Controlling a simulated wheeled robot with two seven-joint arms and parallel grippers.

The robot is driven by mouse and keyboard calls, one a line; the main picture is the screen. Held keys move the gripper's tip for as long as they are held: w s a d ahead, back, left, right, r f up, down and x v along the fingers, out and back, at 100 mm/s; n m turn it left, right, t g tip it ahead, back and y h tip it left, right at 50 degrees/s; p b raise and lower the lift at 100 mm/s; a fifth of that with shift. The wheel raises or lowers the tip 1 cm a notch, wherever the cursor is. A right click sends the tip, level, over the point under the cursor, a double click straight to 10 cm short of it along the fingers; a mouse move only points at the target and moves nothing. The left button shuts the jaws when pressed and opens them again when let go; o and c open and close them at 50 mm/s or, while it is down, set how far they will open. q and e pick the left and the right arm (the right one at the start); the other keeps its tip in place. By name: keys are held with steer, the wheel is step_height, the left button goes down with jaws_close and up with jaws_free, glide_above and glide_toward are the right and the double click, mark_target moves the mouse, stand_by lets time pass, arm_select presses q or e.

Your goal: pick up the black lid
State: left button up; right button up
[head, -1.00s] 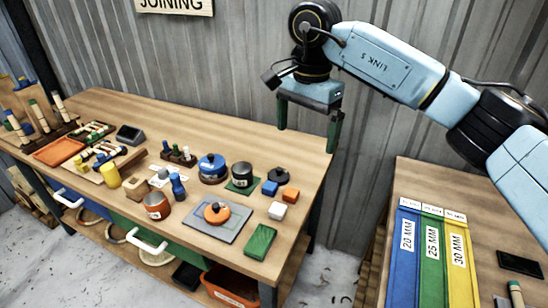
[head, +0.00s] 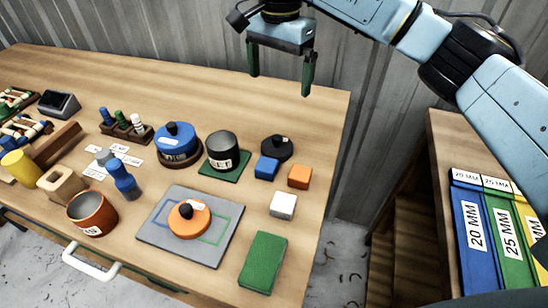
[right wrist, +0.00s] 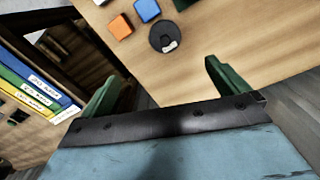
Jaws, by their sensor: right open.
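The black lid (head: 277,148) is a flat round disc with a small knob, lying on the wooden table near its back right. It also shows in the right wrist view (right wrist: 165,37), beyond my fingers, with a pale tag on it. My right gripper (head: 280,86) is open and empty, with green fingers pointing down. It hangs above the back edge of the table, behind the lid and apart from it. In the right wrist view the fingers (right wrist: 160,80) stand wide apart. My left gripper is not in view.
Close around the lid are a blue block (head: 267,168), an orange block (head: 300,177) and a black pot (head: 222,150) on a green mat. A white block (head: 283,205), a green block (head: 263,262) and a blue lidded pot (head: 177,143) are nearby. The table behind the lid is clear.

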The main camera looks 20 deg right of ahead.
steer(key=b, duration=0.3)
glide_above(276, 138)
steer(key=s, duration=0.1)
step_height(276, 138, down, 4)
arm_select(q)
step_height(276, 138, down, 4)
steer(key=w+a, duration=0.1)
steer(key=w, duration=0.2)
arm_select(e)
step_height(276, 138, down, 9)
steer(key=shift+w+d+f+b, duration=0.1)
steer(key=shift+d+b, duration=0.05)
steer(key=shift+b, duration=0.95)
steer(key=f, duration=0.2)
steer(key=w+f+b, duration=0.1)
steer(key=f, duration=0.1)
steer(key=shift+f, duration=0.3)
steer(key=shift+s+f, duration=0.1)
steer(key=shift+f, duration=0.4)
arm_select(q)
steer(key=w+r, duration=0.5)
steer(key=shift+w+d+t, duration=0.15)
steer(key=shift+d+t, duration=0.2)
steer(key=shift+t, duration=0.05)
arm_select(e)
steer(key=c, duration=1)
